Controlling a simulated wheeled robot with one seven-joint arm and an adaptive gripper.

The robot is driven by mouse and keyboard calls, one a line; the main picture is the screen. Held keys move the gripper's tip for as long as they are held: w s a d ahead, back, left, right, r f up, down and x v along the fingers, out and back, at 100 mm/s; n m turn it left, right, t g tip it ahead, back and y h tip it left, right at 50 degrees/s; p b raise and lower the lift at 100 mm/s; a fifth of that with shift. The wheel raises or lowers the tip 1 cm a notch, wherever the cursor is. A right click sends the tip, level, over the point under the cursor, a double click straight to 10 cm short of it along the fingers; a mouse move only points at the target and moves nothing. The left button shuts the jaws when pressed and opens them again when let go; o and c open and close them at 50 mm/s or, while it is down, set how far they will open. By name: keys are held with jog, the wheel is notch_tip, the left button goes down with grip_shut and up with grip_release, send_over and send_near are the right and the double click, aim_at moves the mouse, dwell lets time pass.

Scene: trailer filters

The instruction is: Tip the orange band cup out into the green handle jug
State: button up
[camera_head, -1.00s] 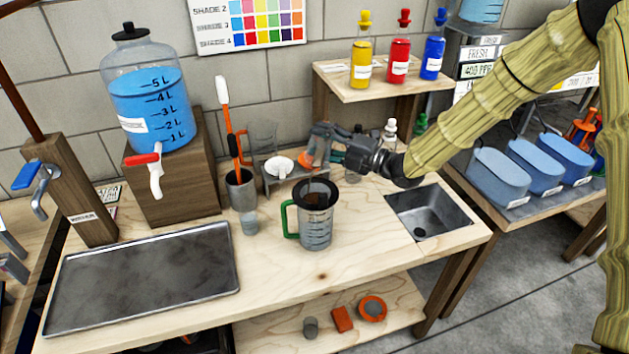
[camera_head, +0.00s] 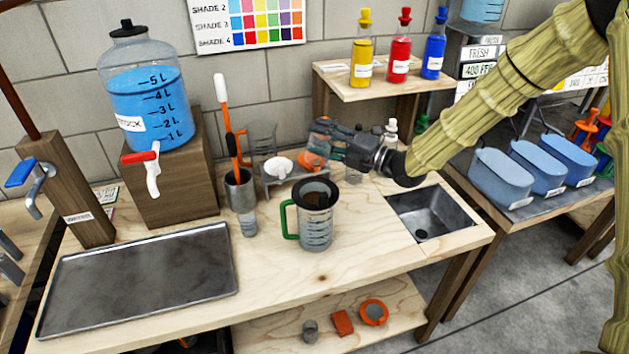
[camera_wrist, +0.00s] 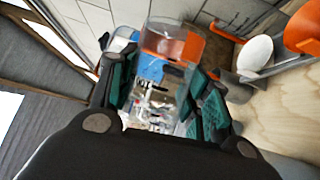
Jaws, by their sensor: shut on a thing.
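The green handle jug (camera_head: 317,228) stands upright on the bench, its green handle to the left. A dark insert with brown stuff inside sits in its mouth. My gripper (camera_head: 326,130) is above the bench, behind and slightly right of the jug, pointing left. In the wrist view, my gripper (camera_wrist: 163,68) is shut on the clear orange band cup (camera_wrist: 172,42), which shows beyond the fingertips. In the head view the cup is mostly hidden by the fingers. I cannot tell its tilt or contents.
A small rack (camera_head: 290,175) with a white dish (camera_head: 279,164) and an orange piece (camera_head: 312,161) is behind the jug. A grey holder (camera_head: 240,190) with tools stands left. A tray (camera_head: 140,283) fills the bench's left; a sink (camera_head: 432,216) is at right.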

aim_at(320, 136)
jog(key=shift+s+a+r+n+y+b, duration=0.1)
jog(key=shift+s+r+n+y+b, duration=0.25)
jog(key=shift+n+b, duration=0.85)
jog(key=shift+s+r+n+y+b, duration=0.1)
jog(key=shift+s+r+n+b, duration=0.25)
jog(key=shift+b, duration=1.7)
jog(key=shift+s+a+r+n+y+b, duration=0.2)
jog(key=shift+r+n+b, duration=0.4)
jog(key=shift+b, duration=1)
jog(key=shift+s+r+n+g+y+b, duration=0.25)
jog(key=shift+n+b, duration=0.45)
jog(key=shift+b, duration=0.85)
jog(key=shift+s+r+n+g+y+b, duration=0.15)
jog(key=shift+s+n+b, duration=0.45)
jog(key=shift+b, duration=0.95)
jog(key=shift+s+r+n+g+y+b, duration=0.1)
jog(key=shift+r+n+g+y+b, duration=0.15)
jog(key=shift+n+b, duration=0.95)
jog(key=shift+m, duration=0.35)
